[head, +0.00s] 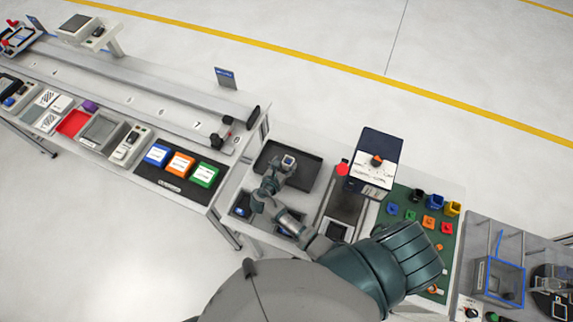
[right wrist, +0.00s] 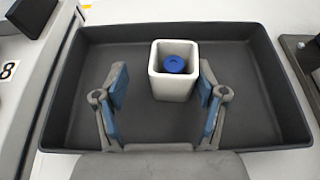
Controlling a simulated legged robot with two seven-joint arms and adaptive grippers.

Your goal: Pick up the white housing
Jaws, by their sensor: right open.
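The white housing (right wrist: 172,88) is an upright, open-topped square box with a blue round part inside it. It stands on the floor of a dark tray (right wrist: 75,95), towards the back and right of centre in the right wrist view. In the head view the housing (head: 289,160) is small, inside the dark tray (head: 311,172). My right gripper (right wrist: 161,84) is open, its two blue-padded fingers apart, one towards each side of the housing and nearer the camera. Nothing is held. In the head view the right gripper (head: 279,171) is at the housing, its fingers too small to make out. My left gripper is not in view.
Tray walls surround the housing. Left of the tray is a bench (head: 120,90) with blue, orange and green boxes. To the right stand a dark panel (head: 376,148) with a white sheet and a green mat (head: 405,208) with several small coloured parts.

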